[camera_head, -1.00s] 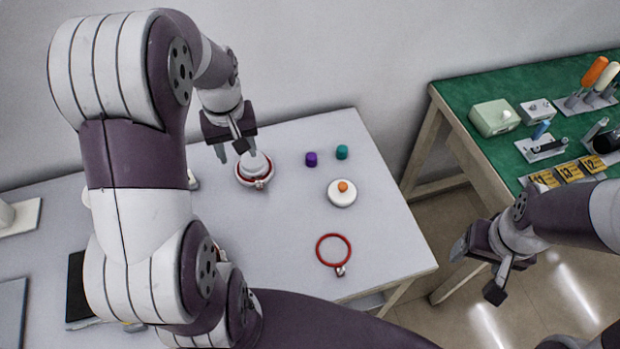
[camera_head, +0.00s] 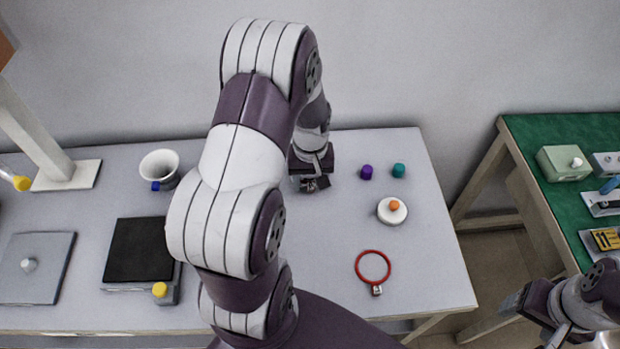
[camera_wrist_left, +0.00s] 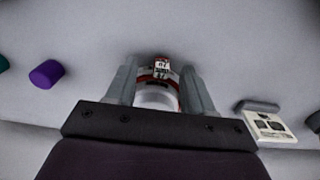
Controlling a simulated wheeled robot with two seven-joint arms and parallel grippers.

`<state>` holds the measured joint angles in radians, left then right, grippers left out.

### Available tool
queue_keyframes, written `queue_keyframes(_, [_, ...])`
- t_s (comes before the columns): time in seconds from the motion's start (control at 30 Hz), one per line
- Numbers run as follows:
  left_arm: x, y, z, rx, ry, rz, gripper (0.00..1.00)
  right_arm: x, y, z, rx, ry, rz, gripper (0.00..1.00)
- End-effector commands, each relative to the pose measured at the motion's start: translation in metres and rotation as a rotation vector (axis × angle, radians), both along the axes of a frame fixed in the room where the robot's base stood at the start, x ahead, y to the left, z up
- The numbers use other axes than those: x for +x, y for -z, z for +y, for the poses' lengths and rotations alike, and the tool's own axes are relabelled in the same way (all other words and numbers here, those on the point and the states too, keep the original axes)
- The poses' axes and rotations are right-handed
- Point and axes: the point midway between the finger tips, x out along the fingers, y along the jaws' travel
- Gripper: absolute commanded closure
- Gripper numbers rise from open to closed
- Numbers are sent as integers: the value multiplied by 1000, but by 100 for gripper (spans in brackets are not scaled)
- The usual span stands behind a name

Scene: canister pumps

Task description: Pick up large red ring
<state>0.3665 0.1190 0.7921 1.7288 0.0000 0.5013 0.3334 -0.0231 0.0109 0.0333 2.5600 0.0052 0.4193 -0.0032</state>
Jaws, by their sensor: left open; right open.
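A red ring (camera_head: 389,268) with a small metal clamp lies flat at the table's front right. A second red ring (camera_wrist_left: 147,79) with a clamp (camera_wrist_left: 161,68) shows in the left wrist view, at a white round part (camera_wrist_left: 155,98). I cannot tell from size which ring is the large one. My left gripper (camera_head: 314,184) is open and points down at the back of the table; its fingers (camera_wrist_left: 158,88) stand either side of the second ring and white part, apparently apart from them. In the head view the gripper hides these. My right gripper (camera_head: 534,321) is open and empty, right of the table.
Purple (camera_head: 366,172) and teal (camera_head: 398,170) caps and a white disc with an orange knob (camera_head: 391,212) stand right of my left gripper. A white funnel-like cup (camera_head: 159,166) and black plate (camera_head: 139,250) are left. A green-topped table (camera_head: 545,185) stands right.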

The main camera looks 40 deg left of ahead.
Motion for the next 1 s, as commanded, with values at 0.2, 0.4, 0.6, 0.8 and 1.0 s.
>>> queue_keyframes(0.2, [0,-1,0,0,0,0,70,0,0,0,0,0,0,29])
queue_keyframes(0.4, [0,-1,0,0,0,0,100,0,0,0,0,0,0,29])
queue_keyframes(0.6, [0,-1,0,0,0,0,100,0,0,0,0,0,0,29])
queue_keyframes(0.8, [1,-9,0,1,0,-1,100,0,-1,0,0,0,0,29])
queue_keyframes(1.0, [1,-44,1,2,0,-5,100,0,-5,0,0,0,0,29])
